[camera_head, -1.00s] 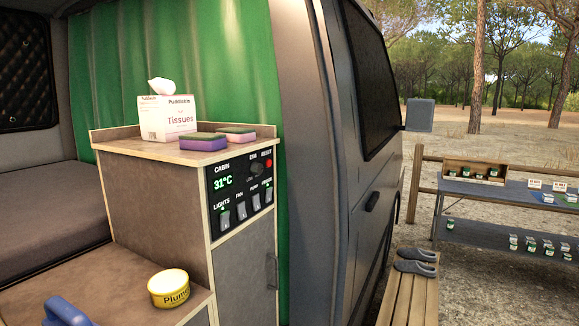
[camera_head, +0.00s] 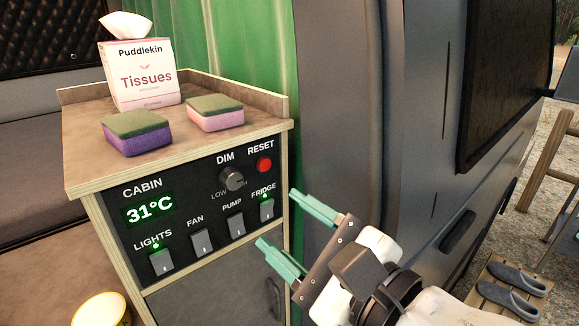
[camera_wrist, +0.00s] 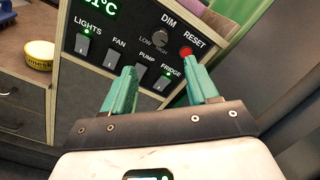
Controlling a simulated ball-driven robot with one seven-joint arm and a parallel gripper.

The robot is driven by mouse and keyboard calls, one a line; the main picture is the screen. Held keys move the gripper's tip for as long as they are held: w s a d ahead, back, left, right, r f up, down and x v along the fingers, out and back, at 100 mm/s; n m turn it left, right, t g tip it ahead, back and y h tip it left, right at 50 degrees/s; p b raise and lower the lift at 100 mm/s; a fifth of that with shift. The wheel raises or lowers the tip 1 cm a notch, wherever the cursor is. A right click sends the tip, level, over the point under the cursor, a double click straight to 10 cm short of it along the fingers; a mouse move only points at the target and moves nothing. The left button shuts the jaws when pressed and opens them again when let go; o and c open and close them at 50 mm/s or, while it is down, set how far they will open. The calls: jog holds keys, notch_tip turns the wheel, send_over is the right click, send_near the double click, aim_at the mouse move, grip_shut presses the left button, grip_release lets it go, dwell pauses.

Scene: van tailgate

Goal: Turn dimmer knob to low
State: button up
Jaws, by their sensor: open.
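The dimmer knob (camera_head: 232,179) is a round dark grey knob under the label DIM on the black control panel (camera_head: 180,233), with LOW marked at its lower left. It also shows in the wrist view (camera_wrist: 160,41). My gripper (camera_head: 280,226) is open and empty, its two green fingers apart, to the lower right of the knob and not touching it. In the wrist view my gripper's fingertips (camera_wrist: 158,72) point at the panel, with the knob beyond and between them. The exact direction of the knob's pointer is too small to tell.
The red RESET button (camera_head: 264,164) sits close right of the knob. Below are the lights switch (camera_head: 161,262), fan switch (camera_head: 201,242), pump switch (camera_head: 236,225) and fridge switch (camera_head: 267,209). Two sponges and a tissue box (camera_head: 144,78) stand on the cabinet top.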

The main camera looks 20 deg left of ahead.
aim_at(235, 181)
jog(key=p+x, duration=0.2)
jog(key=x, duration=0.9)
jog(key=shift+r, duration=0.15)
jog(key=c, duration=1)
jog(key=shift+c, duration=0.3)
